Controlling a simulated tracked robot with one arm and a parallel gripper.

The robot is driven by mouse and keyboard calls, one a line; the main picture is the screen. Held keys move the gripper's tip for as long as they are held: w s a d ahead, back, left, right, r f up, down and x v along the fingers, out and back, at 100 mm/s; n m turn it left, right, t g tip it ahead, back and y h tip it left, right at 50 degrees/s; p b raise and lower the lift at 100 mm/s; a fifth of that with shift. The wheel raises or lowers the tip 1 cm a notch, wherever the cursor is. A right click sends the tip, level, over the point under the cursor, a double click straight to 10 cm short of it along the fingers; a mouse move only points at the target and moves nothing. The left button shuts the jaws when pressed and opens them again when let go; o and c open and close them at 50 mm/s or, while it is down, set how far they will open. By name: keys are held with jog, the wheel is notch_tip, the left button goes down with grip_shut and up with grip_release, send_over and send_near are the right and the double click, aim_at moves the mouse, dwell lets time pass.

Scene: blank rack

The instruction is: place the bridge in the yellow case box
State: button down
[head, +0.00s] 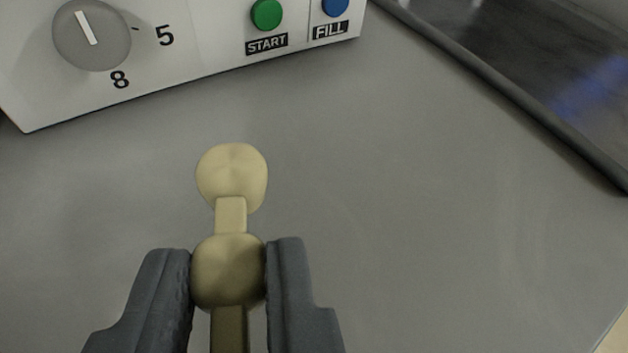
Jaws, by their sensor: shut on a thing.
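My gripper (229,270) is at the lower middle of the head view, with its two dark fingers shut on a beige piece, the bridge (231,177). The bridge has rounded knobs joined by a narrow bar. One knob sits between the fingers and another points away from me, beyond the fingertips. Its near end runs out of the bottom of the picture. The bridge appears held over the grey surface; its height cannot be told. No yellow case box is in view.
A white machine (200,50) with a dial (91,35), a green START button (267,13) and a blue FILL button (335,7) stands at the upper left. A dark-rimmed tray or panel (520,95) lies at the upper right. The grey surface (430,220) between is clear.

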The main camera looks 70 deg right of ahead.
jog(key=shift+w+d+f, duration=0.1)
jog(key=shift+d+f, duration=0.05)
jog(key=shift+d, duration=0.7)
jog(key=shift+f, duration=0.15)
notch_tip(320, 180, down, 3)
jog(key=b, duration=0.2)
jog(key=shift+f+b, duration=0.2)
jog(key=shift+b, duration=0.15)
jog(key=shift+r, duration=0.1)
jog(key=c, duration=1.3)
grip_release()
jog(key=p+v, duration=0.4)
jog(key=v, duration=0.8)
